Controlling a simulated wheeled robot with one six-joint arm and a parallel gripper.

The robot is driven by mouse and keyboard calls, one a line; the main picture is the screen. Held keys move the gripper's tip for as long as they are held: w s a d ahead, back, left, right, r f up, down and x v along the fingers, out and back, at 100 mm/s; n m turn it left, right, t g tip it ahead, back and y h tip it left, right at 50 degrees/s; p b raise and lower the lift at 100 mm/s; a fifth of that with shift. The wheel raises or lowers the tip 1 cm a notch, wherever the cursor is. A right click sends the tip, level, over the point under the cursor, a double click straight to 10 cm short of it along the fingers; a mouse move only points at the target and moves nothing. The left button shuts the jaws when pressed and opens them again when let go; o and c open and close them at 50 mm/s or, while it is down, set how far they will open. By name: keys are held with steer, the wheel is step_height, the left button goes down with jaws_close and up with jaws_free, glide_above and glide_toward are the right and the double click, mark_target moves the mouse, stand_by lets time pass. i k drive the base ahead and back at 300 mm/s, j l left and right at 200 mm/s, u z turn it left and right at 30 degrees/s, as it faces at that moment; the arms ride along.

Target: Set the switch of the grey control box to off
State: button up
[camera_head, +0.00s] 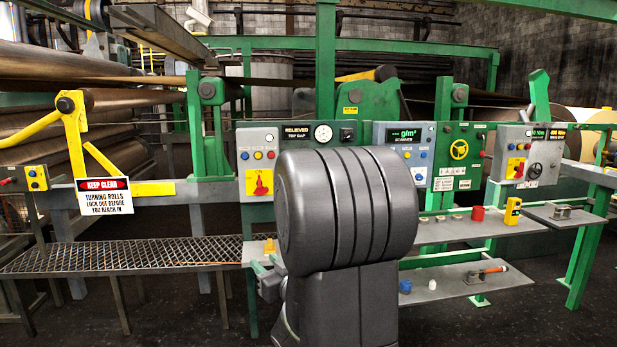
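Two grey control boxes stand on the machine's rail. The left grey box (284,153) carries a red rotary switch (260,184) on a yellow plate, with coloured buttons above it. The right grey box (506,141) has a small red switch (518,170) on a yellow plate and a black knob (534,171). Which position either switch points to is too small to read. What seems to be my gripper (262,268) shows low, below the left box and apart from it, partly hidden behind my dark arm. I cannot tell whether it is open.
A blue panel box (423,157) with a green display stands between the grey boxes. A mesh walkway (130,256) lies left. A "keep clear" sign (103,195) hangs by the rolls.

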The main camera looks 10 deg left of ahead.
mark_target(260, 190)
steer(key=i+j+z, duration=0.2)
steer(key=j, duration=0.15)
steer(key=i+j+z, duration=0.15)
steer(key=j, duration=0.25)
steer(key=i+j+z, duration=0.2)
steer(key=j, duration=0.2)
steer(key=i+j+z, duration=0.15)
steer(key=j, duration=0.25)
steer(key=j+z, duration=0.2)
steer(key=j, duration=0.25)
steer(key=i+j, duration=0.1)
steer(key=j, duration=0.3)
steer(key=i+j, duration=0.1)
steer(key=j, duration=0.3)
steer(key=i+j, duration=0.1)
steer(key=j, duration=0.3)
